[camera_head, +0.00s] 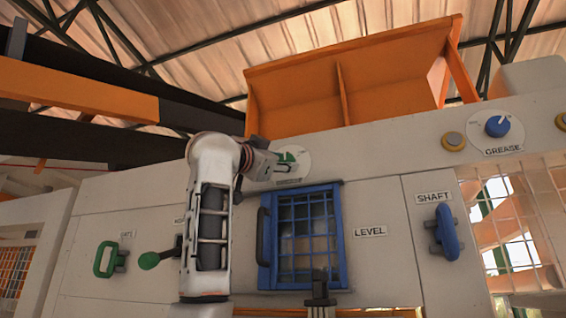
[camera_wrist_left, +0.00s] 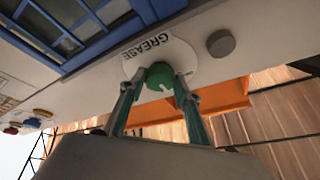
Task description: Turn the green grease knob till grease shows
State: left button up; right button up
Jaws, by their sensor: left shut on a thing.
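The green grease knob (camera_head: 288,156) sits on a round pale plate on the machine's front, above the blue barred window. In the left wrist view the green knob (camera_wrist_left: 158,104) lies between my fingers, with the GREASE label (camera_wrist_left: 145,47) upside down beside it. My left gripper (camera_head: 283,166) reaches it from the left and covers part of the knob and label. In the left wrist view my left gripper (camera_wrist_left: 164,78) is shut on the knob, one finger on each side. A pale pointer mark shows on the knob. I see no grease.
A blue knob (camera_head: 497,126), also labelled GREASE, is at the upper right. The blue window (camera_head: 340,235) has a dark handle at its left. Green levers (camera_head: 104,260) are at left, a blue shaft handle (camera_head: 447,232) at right. An orange hopper (camera_head: 290,100) rises above.

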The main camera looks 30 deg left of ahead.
pick_arm(q)
jog(key=m, duration=0.1)
jog(key=m+h, duration=0.1)
jog(key=shift+s+a+r+m, duration=0.1)
jog(key=shift+a+r+m, duration=0.1)
jog(key=shift+m, duration=0.1)
jog(key=m+g+h+p, duration=0.1)
jog(key=m, duration=0.2)
jog(key=shift+r+m+h+p, duration=0.15)
jog(key=shift+m+h+p, duration=0.15)
jog(key=shift+p, duration=0.1)
jog(key=shift+a+m+g, duration=0.1)
jog(key=shift+m+g, duration=0.2)
jog(key=shift+m, duration=0.3)
jog(key=shift+m+g+h+p, duration=0.3)
jog(key=shift+m+h+p, duration=0.25)
jog(key=shift+m, duration=0.95)
jog(key=shift+m+g+h+p, duration=0.3)
jog(key=shift+m+g, duration=0.2)
jog(key=shift+m, duration=0.3)
pick_arm(e)
jog(key=shift+s+d+r+h, duration=0.2)
jog(key=shift+s+d+r, duration=0.1)
jog(key=shift+d, duration=0.25)
jog(key=shift+s+d+r+h, duration=0.15)
jog(key=shift+s+d+h, duration=0.1)
jog(key=shift+d, duration=0.25)
